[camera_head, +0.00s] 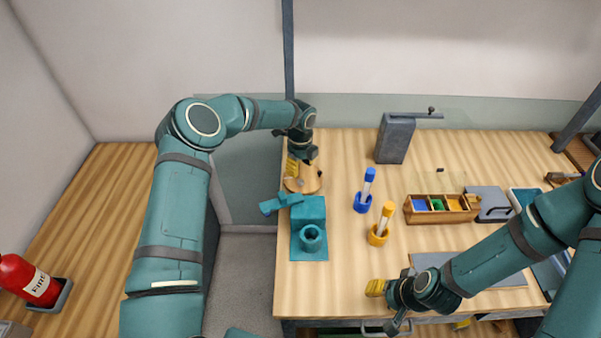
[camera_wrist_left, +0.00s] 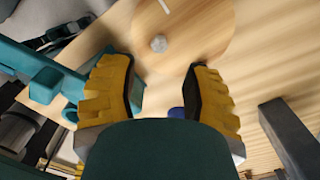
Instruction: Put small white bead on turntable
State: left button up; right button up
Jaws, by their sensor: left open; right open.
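In the left wrist view the small white bead (camera_wrist_left: 158,43) rests on the round wooden turntable (camera_wrist_left: 205,35), with a short white rod (camera_wrist_left: 164,6) beyond it. The turntable (camera_head: 312,185) stands at the table's far left in the head view, where I cannot make out the bead. My left gripper (camera_head: 298,165) is over the turntable. Its yellow fingers (camera_wrist_left: 162,85) are apart and empty, with the bead just beyond the gap and not touched. My right gripper (camera_head: 375,288) is open and empty near the table's front edge.
A teal stand (camera_head: 310,215) is just in front of the turntable. Blue (camera_head: 363,203) and yellow (camera_head: 378,236) holders with tubes stand to its right. A dark grey block (camera_head: 394,140) is behind, and a wooden tray (camera_head: 441,216) lies further right.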

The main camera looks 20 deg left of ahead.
aim_at(300, 181)
jog(key=shift+r+p, duration=0.55)
jog(key=shift+r, duration=0.25)
jog(key=shift+f, duration=0.1)
pick_arm(q)
notch_tip(300, 181, up, 5)
jog(key=shift+r, duration=0.15)
